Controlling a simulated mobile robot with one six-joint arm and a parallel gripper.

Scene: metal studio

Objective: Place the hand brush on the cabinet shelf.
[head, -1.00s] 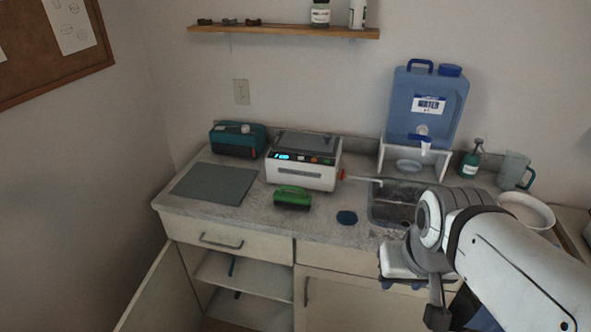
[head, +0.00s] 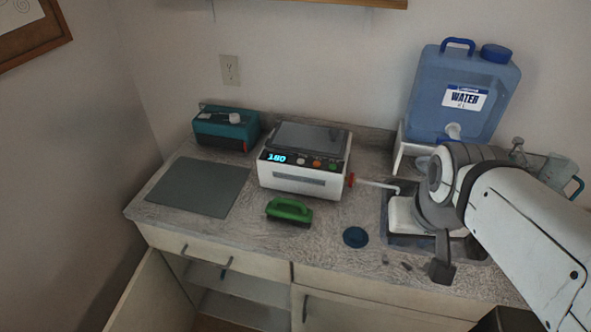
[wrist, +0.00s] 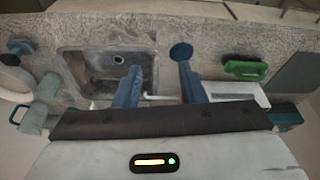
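The hand brush (head: 289,210), green with a loop handle and dark underside, lies on the counter in front of the white device. It also shows at the right of the wrist view (wrist: 246,70). The cabinet shelf (head: 252,288) is partly visible inside the open cabinet below the counter's left part; its depth is hidden by the counter. My gripper shows in the wrist view (wrist: 159,72), with two blue fingers spread apart and nothing between them. In the head view my arm's end is over the sink area, right of the brush, and the fingers are hidden.
The cabinet door (head: 152,298) stands open at left. On the counter are a grey mat (head: 198,187), a teal box (head: 226,130), the white device (head: 300,178) with a red-tipped rod, and a blue disc (head: 355,237). A water jug (head: 462,95) stands behind the sink.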

